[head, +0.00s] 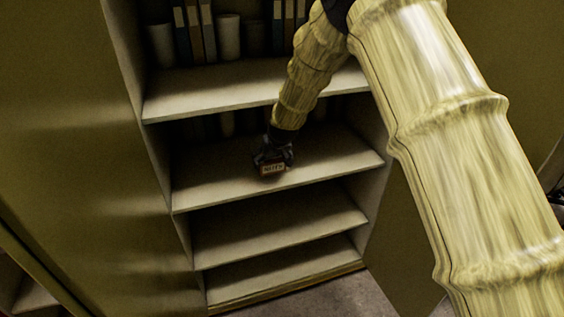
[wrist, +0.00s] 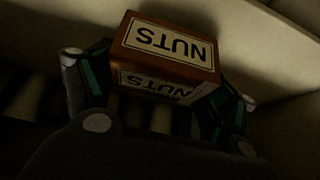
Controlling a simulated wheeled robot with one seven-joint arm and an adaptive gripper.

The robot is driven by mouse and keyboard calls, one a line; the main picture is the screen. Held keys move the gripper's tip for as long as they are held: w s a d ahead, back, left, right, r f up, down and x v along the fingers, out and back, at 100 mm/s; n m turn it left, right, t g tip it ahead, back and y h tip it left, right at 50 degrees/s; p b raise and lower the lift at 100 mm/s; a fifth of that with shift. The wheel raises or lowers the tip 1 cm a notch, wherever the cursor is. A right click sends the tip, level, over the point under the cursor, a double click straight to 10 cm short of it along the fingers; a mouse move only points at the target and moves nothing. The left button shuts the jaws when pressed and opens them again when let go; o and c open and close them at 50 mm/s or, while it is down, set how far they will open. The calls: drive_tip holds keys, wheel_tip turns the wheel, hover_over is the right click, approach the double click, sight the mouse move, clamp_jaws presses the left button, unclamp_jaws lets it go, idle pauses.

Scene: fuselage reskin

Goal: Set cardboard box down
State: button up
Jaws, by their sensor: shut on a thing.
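The cardboard box (wrist: 165,50) is small and brown, with a pale label reading "NUTS" that appears upside down in the wrist view. In the head view the box (head: 274,169) is at the second visible shelf (head: 215,188) from the top, near its front middle. My gripper (wrist: 155,85) is shut on the box, with a finger at each side. In the head view my gripper (head: 273,155) is dark and small above the box. I cannot tell whether the box touches the shelf.
The upper shelf (head: 250,93) holds binders (head: 195,30) and pale cylinders (head: 228,36). Darker items stand at the back of the box's shelf. Two lower shelves (head: 280,236) look empty. Cabinet side walls (head: 376,165) bound the shelves, and the box's shelf is clear on both sides.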

drive_tip(key=w+d, duration=0.1)
drive_tip(key=w+d+b, duration=0.1)
drive_tip(key=w, duration=0.1)
drive_tip(key=w+d, duration=0.2)
drive_tip(key=shift+f, duration=0.3)
drive_tip(key=shift+w+f+b, duration=0.1)
drive_tip(key=shift+f+b, duration=1.25)
drive_tip(key=shift+f, duration=0.45)
drive_tip(key=shift+r, duration=0.15)
drive_tip(key=o, duration=1.2)
drive_tip(key=shift+f, duration=0.2)
drive_tip(key=shift+o, duration=0.2)
drive_tip(key=v, duration=1.2)
drive_tip(key=shift+r+b, duration=0.15)
drive_tip(key=shift+b, duration=0.3)
